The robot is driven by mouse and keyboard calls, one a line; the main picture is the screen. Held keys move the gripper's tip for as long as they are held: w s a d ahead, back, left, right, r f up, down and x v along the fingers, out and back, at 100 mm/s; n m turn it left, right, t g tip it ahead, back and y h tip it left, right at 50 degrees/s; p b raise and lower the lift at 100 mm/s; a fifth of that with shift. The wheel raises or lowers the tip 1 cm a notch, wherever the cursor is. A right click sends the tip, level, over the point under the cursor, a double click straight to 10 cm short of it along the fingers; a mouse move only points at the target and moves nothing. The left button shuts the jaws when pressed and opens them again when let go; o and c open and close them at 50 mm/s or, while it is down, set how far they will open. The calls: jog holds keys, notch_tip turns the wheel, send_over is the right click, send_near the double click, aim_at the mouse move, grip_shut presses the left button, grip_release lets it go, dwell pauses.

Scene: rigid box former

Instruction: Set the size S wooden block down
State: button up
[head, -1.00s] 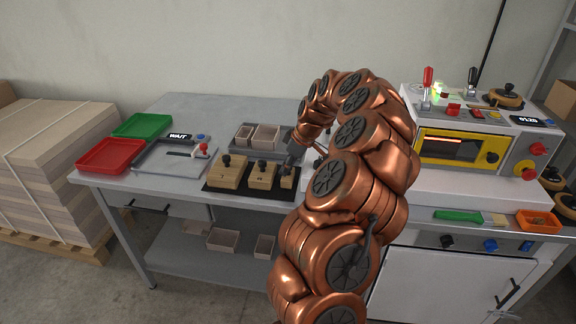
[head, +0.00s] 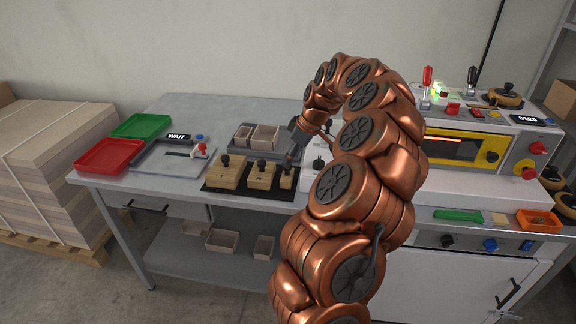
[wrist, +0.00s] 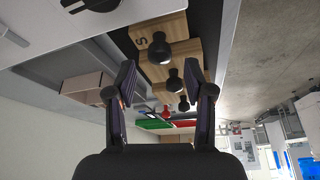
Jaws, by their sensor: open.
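The size S wooden block (head: 286,183) stands on the black mat (head: 250,196) at the right end of a row of three knobbed blocks. In the wrist view the block (wrist: 143,36) shows its S marking and its black knob. My gripper (head: 293,154) is just above and behind the block's knob in the head view. In the wrist view my gripper (wrist: 162,72) has its two fingers spread apart with nothing held between them. The knob appears beyond the fingertips, clear of them. The arm hides part of the bench to the right.
Two larger knobbed blocks, one in the middle (head: 261,178) and one at left (head: 227,176), stand beside it. A grey tray with boxes (head: 245,153) lies behind. A red tray (head: 108,157) and green tray (head: 141,126) are at left. The yellow-fronted machine (head: 490,137) stands at right.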

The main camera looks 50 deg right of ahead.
jog(key=a+v, duration=0.1)
jog(key=v, duration=0.6)
jog(key=shift+d+r+b, duration=0.35)
jog(key=shift+d+b, duration=0.05)
jog(key=shift+d, duration=0.05)
jog(key=s+a+r+n+g, duration=0.1)
jog(key=s+a, duration=0.1)
jog(key=a, duration=1.2)
jog(key=s+a+r+g, duration=0.1)
jog(key=a+g, duration=0.1)
jog(key=a, duration=1.3)
jog(key=s+a+f+m+g, duration=0.1)
jog(key=s+a+f, duration=0.2)
jog(key=s, duration=0.4)
jog(key=s+a+f+m+g+h, duration=0.1)
jog(key=s+a+f+m, duration=0.1)
jog(key=s, duration=0.6)
jog(key=s+a+f+m+g, duration=0.1)
jog(key=s+a+f, duration=0.3)
jog(key=s, duration=0.4)
jog(key=shift+s+a+f+m+h, duration=0.2)
jog(key=shift+a+f+m+h, duration=0.15)
jog(key=shift+m, duration=0.15)
